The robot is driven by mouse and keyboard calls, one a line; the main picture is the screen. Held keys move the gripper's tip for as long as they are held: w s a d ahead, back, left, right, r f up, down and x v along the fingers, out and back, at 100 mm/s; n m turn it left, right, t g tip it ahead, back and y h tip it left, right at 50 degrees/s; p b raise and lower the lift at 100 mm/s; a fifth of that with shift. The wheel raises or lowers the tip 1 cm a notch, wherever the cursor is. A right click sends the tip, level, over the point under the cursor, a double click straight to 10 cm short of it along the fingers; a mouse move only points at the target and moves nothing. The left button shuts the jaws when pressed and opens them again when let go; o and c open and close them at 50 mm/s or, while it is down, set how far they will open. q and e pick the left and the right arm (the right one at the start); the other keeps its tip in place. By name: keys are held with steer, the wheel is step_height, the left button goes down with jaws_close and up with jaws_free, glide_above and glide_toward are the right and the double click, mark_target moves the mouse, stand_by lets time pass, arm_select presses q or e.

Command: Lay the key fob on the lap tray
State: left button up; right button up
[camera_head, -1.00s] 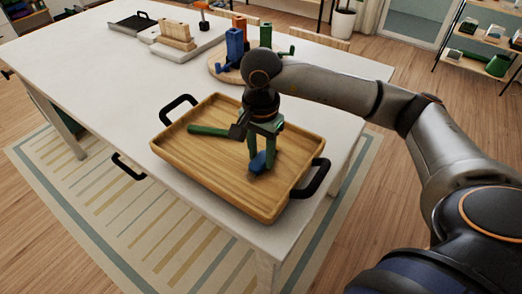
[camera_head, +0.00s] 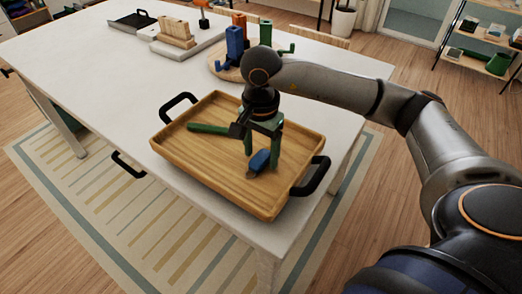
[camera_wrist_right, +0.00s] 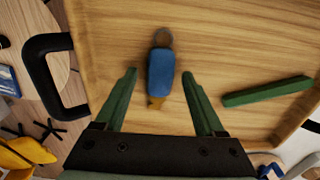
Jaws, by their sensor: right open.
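The key fob (camera_head: 260,161) is blue with a grey ring and a brown end. It lies on the floor of the wooden lap tray (camera_head: 205,158), toward the right handle. The fob also shows in the wrist view (camera_wrist_right: 161,72), between and beyond the two green fingers. My right gripper (camera_head: 262,152) is open over the fob, one finger on each side, with clear gaps in the wrist view. My left gripper is not in view.
A green bar (camera_head: 208,129) lies in the tray's left part; it also shows in the wrist view (camera_wrist_right: 268,91). Behind the tray stand a round board (camera_head: 218,70) with blue, orange and green pieces and a wooden rack (camera_head: 177,33). The white table (camera_head: 100,80) is clear at left.

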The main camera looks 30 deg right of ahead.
mark_target(261, 157)
step_height(261, 157, up, 12)
stand_by(0.4)
